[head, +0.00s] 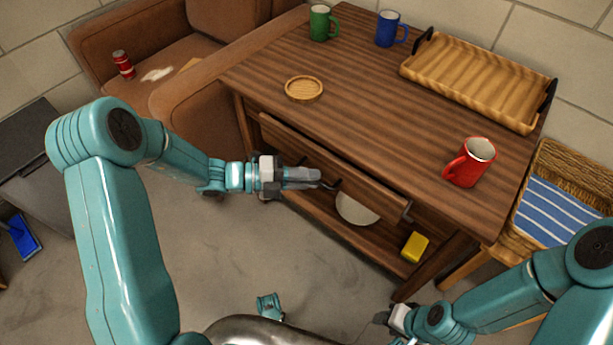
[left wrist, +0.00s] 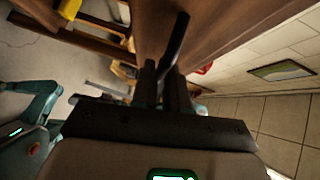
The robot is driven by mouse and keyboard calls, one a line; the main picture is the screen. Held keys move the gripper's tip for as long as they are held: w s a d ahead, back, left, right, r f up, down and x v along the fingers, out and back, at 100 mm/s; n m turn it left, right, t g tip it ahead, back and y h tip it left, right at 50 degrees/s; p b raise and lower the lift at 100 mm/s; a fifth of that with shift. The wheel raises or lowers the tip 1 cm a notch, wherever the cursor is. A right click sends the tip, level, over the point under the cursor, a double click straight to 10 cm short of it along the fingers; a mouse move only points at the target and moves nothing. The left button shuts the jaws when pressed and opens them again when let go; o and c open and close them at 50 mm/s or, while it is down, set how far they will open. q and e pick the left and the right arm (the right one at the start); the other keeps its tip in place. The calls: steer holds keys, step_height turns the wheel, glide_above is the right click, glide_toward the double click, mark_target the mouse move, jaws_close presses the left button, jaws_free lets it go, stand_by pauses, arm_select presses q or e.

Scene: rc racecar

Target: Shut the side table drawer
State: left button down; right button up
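The wooden side table (head: 390,120) stands in the middle of the head view. Its drawer (head: 375,192) sits out from the table, with a dark gap behind its front. My left gripper (head: 318,177) is at the drawer front. In the left wrist view, the dark drawer handle (left wrist: 178,42) runs down between the close-set fingers of my left gripper (left wrist: 166,75), which look shut on it. My right gripper (head: 385,320) is low at the right, away from the table; its fingers are too small to read.
On the tabletop are a green mug (head: 321,23), a blue mug (head: 388,29), a round coaster (head: 304,88), a wicker tray (head: 480,80) and a red mug (head: 470,162). The lower shelf holds a pale bowl (head: 356,209) and a yellow block (head: 414,247). A brown armchair (head: 200,88) stands left.

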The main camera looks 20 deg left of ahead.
mark_target(320, 165)
arm_select(q)
steer(key=w+p, duration=0.1)
steer(key=w, duration=0.1)
steer(key=w+d+p, duration=0.1)
steer(key=w, duration=0.1)
steer(key=shift+w+d+r, duration=0.1)
steer(key=shift+d, duration=0.1)
steer(key=c, duration=1.6)
jaws_free()
steer(key=o, duration=0.4)
steer(key=shift+w, duration=0.2)
steer(key=shift+s, duration=0.2)
